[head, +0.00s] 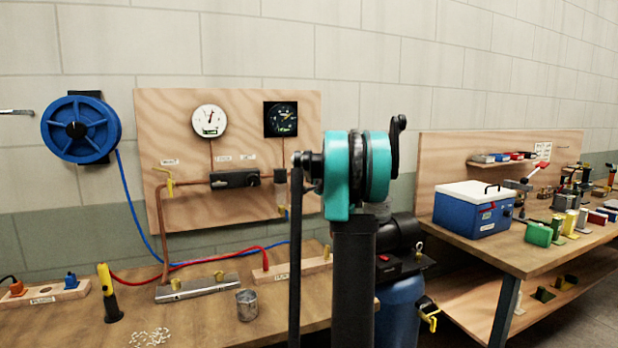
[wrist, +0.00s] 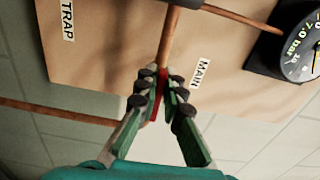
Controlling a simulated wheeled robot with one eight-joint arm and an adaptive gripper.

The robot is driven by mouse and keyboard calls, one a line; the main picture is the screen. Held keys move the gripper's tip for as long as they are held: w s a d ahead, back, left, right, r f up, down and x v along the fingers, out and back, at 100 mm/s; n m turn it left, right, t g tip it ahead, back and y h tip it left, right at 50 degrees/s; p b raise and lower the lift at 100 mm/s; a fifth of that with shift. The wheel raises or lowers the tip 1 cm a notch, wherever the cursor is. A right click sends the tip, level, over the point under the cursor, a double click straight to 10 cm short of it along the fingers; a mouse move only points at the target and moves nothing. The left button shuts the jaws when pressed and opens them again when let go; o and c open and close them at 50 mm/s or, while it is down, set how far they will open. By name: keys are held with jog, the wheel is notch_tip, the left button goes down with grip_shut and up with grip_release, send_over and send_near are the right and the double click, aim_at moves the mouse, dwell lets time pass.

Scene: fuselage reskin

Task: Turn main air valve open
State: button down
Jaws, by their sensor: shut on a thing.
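In the wrist view, my gripper (wrist: 161,76) is shut on a thin red handle (wrist: 161,84). Its fingers stand on both sides of the handle and hide much of it. The handle is in line with the end of a copper pipe (wrist: 174,38), close to a white label reading MAIN (wrist: 200,72). The valve body and the angle of the handle cannot be made out. In the head view, my gripper and the red handle cannot be made out; my teal arm joint blocks part of the view.
In the head view, a wooden board (head: 185,110) carries gauges and pipes above a cluttered bench (head: 200,325). A blue hose reel (head: 80,130) hangs left; a blue cooler (head: 475,212) stands right.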

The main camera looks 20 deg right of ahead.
jog(key=c, duration=1.6)
grip_release()
jog(key=shift+c, duration=0.2)
jog(key=shift+s, duration=0.15)
jog(key=s, duration=1.1)
jog(key=shift+s+d, duration=0.2)
jog(key=shift+s, duration=0.2)
jog(key=shift+s+f, duration=0.1)
